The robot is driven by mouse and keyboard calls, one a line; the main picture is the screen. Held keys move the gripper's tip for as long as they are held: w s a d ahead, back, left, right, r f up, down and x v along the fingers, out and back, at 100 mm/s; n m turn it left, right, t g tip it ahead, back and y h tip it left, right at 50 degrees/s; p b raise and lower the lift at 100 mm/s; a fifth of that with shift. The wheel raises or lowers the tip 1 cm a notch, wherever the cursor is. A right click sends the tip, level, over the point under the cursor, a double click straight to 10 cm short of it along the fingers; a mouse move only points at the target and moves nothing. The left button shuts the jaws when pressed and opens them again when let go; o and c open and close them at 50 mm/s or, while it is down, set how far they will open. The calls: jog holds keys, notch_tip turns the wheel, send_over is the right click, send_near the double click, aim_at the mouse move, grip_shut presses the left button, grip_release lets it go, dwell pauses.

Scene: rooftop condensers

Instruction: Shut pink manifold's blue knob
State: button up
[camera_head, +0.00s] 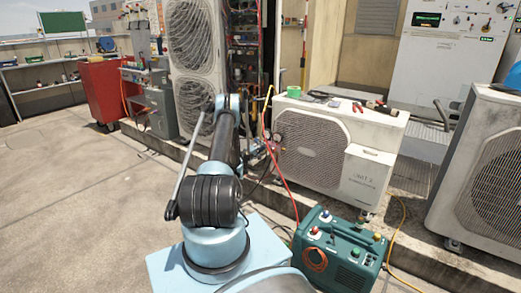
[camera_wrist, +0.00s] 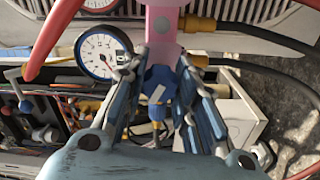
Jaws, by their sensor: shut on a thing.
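In the wrist view the pink manifold (camera_wrist: 163,22) runs down from the top centre. Its blue knob (camera_wrist: 157,88) lies between the two fingers of my gripper (camera_wrist: 162,78). The fingers are shut on the knob from left and right and cover its sides; a white mark shows on its face. A white round gauge (camera_wrist: 100,52) sits just left of the fingers. Brass-yellow fittings (camera_wrist: 198,24) stick out on the manifold's right. In the head view my arm reaches toward the left end of the middle condenser and hides most of the manifold; a gauge (camera_head: 277,137) shows there.
A red hose (camera_wrist: 55,45) curves at the left of the wrist view, and black hoses (camera_wrist: 265,38) leave rightward. In the head view tools (camera_head: 345,102) lie on the middle condenser (camera_head: 318,148). A green machine (camera_head: 337,252) stands before it. The floor (camera_head: 80,210) at left is clear.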

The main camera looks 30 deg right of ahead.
jog(key=m, duration=0.6)
jog(key=shift+s+f+m, duration=0.1)
jog(key=shift+f+m, duration=0.05)
jog(key=shift+m, duration=0.15)
jog(key=m, duration=0.6)
dwell(0.4)
jog(key=o, duration=1)
jog(key=shift+o, duration=0.2)
jog(key=shift+a, duration=0.1)
jog(key=v, duration=0.7)
jog(key=shift+a+f, duration=0.1)
jog(key=shift+a, duration=0.05)
